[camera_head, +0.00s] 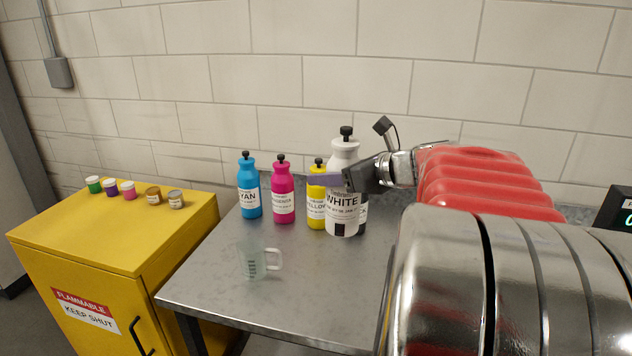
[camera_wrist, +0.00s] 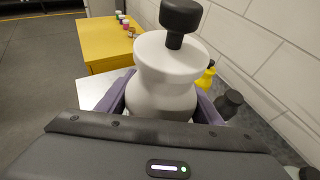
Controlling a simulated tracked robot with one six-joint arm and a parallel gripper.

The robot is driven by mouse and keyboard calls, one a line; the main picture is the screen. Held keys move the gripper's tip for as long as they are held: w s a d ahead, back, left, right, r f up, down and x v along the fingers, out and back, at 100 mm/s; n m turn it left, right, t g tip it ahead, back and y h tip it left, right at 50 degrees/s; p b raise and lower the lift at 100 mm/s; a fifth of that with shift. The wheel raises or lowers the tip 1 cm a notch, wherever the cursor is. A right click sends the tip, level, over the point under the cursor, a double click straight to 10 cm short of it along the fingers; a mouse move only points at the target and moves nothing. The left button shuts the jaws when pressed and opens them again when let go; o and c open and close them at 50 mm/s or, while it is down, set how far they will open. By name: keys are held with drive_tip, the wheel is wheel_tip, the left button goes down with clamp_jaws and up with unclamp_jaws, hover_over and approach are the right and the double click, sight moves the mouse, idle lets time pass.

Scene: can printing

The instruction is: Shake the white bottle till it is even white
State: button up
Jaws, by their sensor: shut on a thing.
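The white bottle (camera_head: 343,212) has a black cap and a label reading WHITE with a small dark window low on it. My gripper (camera_head: 346,180) is shut on it around the upper part, and the bottle is upright. In the wrist view the bottle (camera_wrist: 165,82) stands between the purple fingers of my gripper (camera_wrist: 165,100), cap toward the camera. The label is hidden there. I cannot tell for sure whether the bottle's base is clear of the table.
Blue (camera_head: 249,189), magenta (camera_head: 284,194) and yellow (camera_head: 316,205) bottles stand in a row behind left; a black bottle (camera_wrist: 229,104) is close by. A clear cup (camera_head: 254,262) stands on the metal table (camera_head: 320,295). A yellow cabinet (camera_head: 115,238) with several small jars is left. A tiled wall is behind.

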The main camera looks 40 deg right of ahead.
drive_tip(key=shift+r, duration=0.15)
wheel_tip(320, 180, up, 6)
drive_tip(key=shift+f, duration=0.2)
wheel_tip(320, 180, down, 6)
drive_tip(key=shift+r, duration=3.1)
wheel_tip(320, 180, down, 6)
drive_tip(key=shift+r, duration=0.1)
